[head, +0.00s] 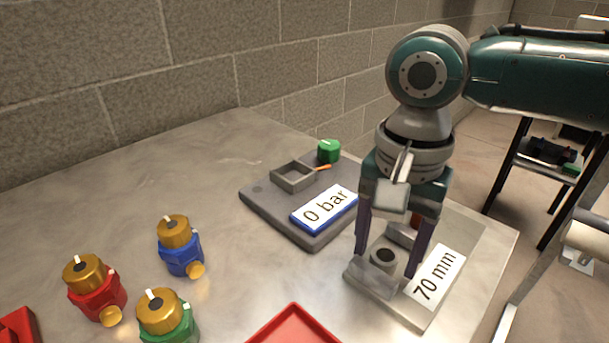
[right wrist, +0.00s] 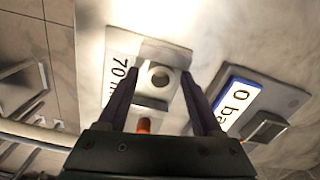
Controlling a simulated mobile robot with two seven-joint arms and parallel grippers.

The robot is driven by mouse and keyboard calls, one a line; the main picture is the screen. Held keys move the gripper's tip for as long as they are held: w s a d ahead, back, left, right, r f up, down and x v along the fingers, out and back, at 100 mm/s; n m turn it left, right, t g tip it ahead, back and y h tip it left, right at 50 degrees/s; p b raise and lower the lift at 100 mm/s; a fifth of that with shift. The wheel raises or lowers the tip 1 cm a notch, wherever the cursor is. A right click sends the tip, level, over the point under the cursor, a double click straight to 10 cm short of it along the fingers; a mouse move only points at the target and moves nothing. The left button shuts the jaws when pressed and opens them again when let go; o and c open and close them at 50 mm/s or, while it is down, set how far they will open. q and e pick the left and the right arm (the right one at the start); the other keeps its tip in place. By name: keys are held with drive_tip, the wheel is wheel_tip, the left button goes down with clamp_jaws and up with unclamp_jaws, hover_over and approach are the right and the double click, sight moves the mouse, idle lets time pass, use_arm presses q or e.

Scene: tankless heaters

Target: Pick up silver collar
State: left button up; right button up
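The silver collar (head: 383,257) is a small grey piece with a dark round hole, sitting on the grey fixture (head: 430,312) with the "70 mm" label. It also shows in the right wrist view (right wrist: 160,76). My right gripper (head: 387,263) points down above the fixture with its two dark fingers apart, one on each side of the collar. The right wrist view shows the open fingers (right wrist: 158,78) with gaps between them and the collar. Whether the fingertips reach down to its height is hard to tell. My left gripper is not in view.
A grey gauge plate (head: 262,205) with a "0 bar" label (head: 325,209) and green knob (head: 328,151) lies left of the fixture. Red (head: 97,302), blue (head: 181,259) and green (head: 177,332) valves with brass caps stand at left. A red tray (head: 293,325) lies in front.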

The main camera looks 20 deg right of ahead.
clamp_jaws()
idle(0.3)
